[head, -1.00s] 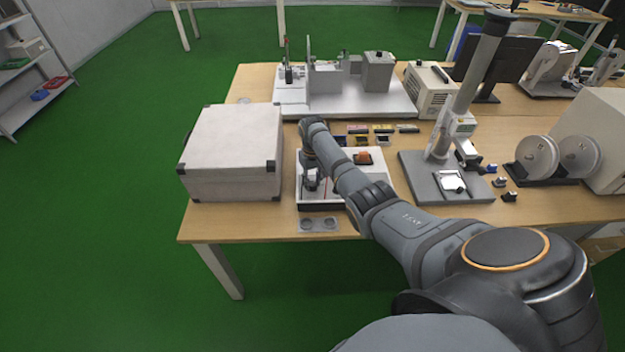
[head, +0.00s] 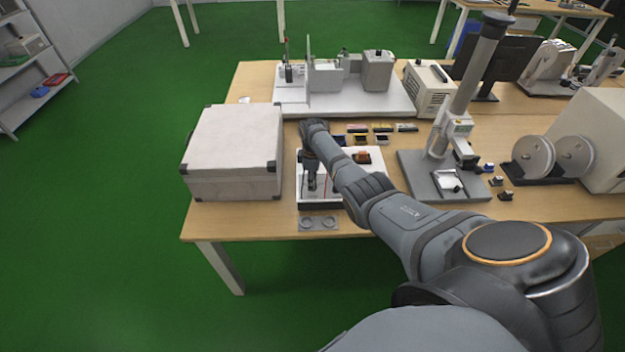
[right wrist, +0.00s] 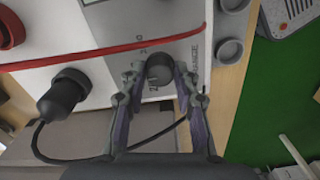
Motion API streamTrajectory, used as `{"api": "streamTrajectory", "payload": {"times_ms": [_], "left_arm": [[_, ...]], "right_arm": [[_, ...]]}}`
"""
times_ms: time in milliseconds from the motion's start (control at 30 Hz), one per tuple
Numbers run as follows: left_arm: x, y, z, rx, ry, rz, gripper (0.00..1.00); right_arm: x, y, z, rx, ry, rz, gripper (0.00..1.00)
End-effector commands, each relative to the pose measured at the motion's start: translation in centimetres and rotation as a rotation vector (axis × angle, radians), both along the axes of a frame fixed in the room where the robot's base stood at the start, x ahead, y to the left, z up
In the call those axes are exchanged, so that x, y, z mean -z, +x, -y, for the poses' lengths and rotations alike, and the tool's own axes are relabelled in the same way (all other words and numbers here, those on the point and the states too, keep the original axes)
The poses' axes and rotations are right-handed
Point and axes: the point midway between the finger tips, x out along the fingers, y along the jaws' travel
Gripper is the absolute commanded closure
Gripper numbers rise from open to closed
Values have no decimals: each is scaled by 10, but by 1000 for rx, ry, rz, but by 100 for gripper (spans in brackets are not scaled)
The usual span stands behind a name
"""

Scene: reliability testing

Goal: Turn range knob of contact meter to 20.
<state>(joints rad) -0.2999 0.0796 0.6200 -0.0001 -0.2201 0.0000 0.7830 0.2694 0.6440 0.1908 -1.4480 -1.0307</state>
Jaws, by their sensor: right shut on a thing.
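The contact meter (head: 340,205) is a white box with a dark front edge on the wooden table, partly hidden by my right arm. In the right wrist view its panel (right wrist: 195,22) shows a red cable, and "RANGE" lettering beside the dark round range knob (right wrist: 160,68). My right gripper (head: 311,188) points down over the meter. In the right wrist view its fingers (right wrist: 160,80) stand on both sides of the knob, shut on it. The knob's pointer and setting are too small to read. My left gripper is not in view.
A large white case (head: 235,150) stands close on the left of the meter. A grey plate with two round cups (head: 318,223) lies in front, near the table edge. A stand with a grey base (head: 415,180) is to the right. Small colored parts (head: 383,140) lie behind.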

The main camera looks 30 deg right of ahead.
Motion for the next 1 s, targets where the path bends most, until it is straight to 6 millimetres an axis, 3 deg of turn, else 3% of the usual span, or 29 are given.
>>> {"api": "streamTrajectory", "payload": {"times_ms": [700, 1000], "left_arm": [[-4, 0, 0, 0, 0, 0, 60], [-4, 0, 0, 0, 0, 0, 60]], "right_arm": [[-1, 1, 0, -667, 0, 3, 100], [-1, 1, -1, -877, 0, 3, 100]]}}
